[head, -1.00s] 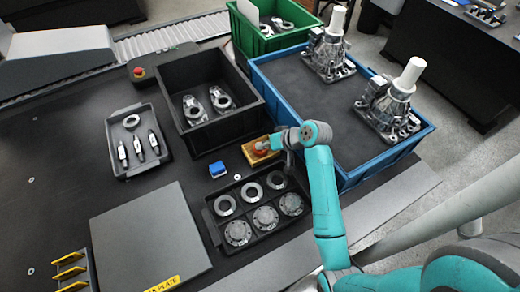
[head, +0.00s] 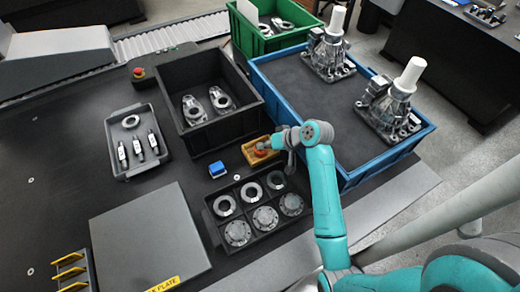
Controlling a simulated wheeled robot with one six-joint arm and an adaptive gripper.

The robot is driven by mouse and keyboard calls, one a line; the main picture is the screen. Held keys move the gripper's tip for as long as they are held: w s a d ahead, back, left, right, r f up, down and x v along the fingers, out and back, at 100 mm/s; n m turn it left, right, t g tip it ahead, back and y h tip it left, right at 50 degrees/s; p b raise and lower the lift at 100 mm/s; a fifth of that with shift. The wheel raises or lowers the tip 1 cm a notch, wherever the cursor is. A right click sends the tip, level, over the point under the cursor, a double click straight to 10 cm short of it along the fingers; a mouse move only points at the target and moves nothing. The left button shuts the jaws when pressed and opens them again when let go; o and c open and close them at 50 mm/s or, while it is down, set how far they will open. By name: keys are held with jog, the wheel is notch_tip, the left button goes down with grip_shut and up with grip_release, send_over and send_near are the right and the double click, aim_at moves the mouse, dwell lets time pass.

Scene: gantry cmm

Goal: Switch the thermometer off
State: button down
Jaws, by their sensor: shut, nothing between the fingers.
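No object in the head view can be identified with certainty as the thermometer. A small blue block-like item (head: 217,169) lies on the dark table. Right of it is a small yellow-orange tray (head: 250,158) with a reddish-orange item (head: 261,152) inside, too small to make out. My gripper (head: 267,145) is shut and empty, low over the right part of this tray. It partly hides the tray and the item. I cannot tell whether the fingertips touch anything. No switch can be made out.
A black bin (head: 244,122) stands behind the yellow tray, and a large blue bin (head: 385,165) stands to the right. A black tray of rings and flanges (head: 218,235) lies in front. A grey plate (head: 150,240) and a tray with probes (head: 122,172) lie left.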

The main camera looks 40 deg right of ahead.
aim_at(263, 151)
jog(key=shift+r, duration=0.15)
jog(key=shift+w+a+r, duration=0.1)
jog(key=shift+r, duration=2.95)
